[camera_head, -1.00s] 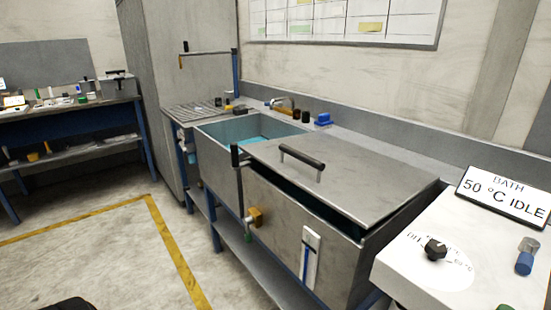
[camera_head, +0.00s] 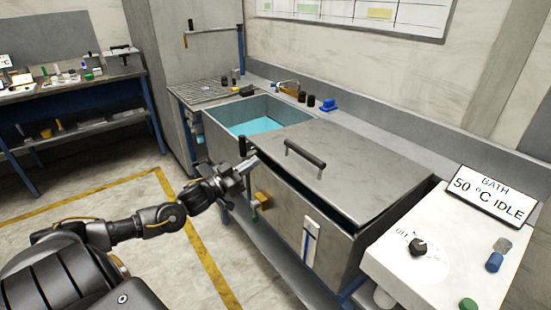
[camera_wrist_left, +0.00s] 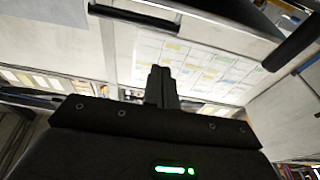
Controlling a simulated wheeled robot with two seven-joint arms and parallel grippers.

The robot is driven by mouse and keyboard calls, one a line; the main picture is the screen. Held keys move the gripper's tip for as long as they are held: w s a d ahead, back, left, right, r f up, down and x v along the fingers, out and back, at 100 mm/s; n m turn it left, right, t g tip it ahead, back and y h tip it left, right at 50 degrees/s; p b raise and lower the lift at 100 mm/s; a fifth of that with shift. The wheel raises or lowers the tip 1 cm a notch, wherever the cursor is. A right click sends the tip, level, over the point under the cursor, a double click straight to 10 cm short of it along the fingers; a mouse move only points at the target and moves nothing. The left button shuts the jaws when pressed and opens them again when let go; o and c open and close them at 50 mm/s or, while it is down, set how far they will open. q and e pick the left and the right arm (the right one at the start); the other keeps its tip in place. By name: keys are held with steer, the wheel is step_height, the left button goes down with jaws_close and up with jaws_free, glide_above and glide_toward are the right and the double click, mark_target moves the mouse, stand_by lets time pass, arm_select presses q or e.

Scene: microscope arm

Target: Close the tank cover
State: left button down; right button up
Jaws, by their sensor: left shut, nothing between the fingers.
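The grey metal tank cover (camera_head: 345,170) lies over the right part of the steel tank (camera_head: 285,215), with a black bar handle (camera_head: 304,153) on top. A dark gap shows under its front edge, so it sits slightly raised there. A black upright grip (camera_head: 243,146) stands at its front left corner. My left gripper (camera_head: 247,168) is beside that corner, just below the grip; I cannot tell whether it touches. In the left wrist view its fingers (camera_wrist_left: 162,85) are shut and empty, with a dark bar at upper right. My right gripper is out of view.
The open basin (camera_head: 250,118) left of the cover holds blue liquid. A yellow-handled tap (camera_head: 262,198) sticks out of the tank's front. A white control box (camera_head: 435,250) with a knob and a sign reading "50 °C IDLE" (camera_head: 492,196) stands right. The floor in front is clear.

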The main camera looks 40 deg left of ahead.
arm_select(q)
step_height(320, 180, up, 3)
steer(key=p, duration=0.3)
glide_above(275, 159)
steer(key=s+d, duration=0.2)
step_height(275, 159, down, 3)
steer(key=shift+s+f, duration=0.1)
steer(key=shift+s+a+f, duration=0.1)
steer(key=shift+s+f, duration=0.1)
steer(key=shift+f, duration=0.65)
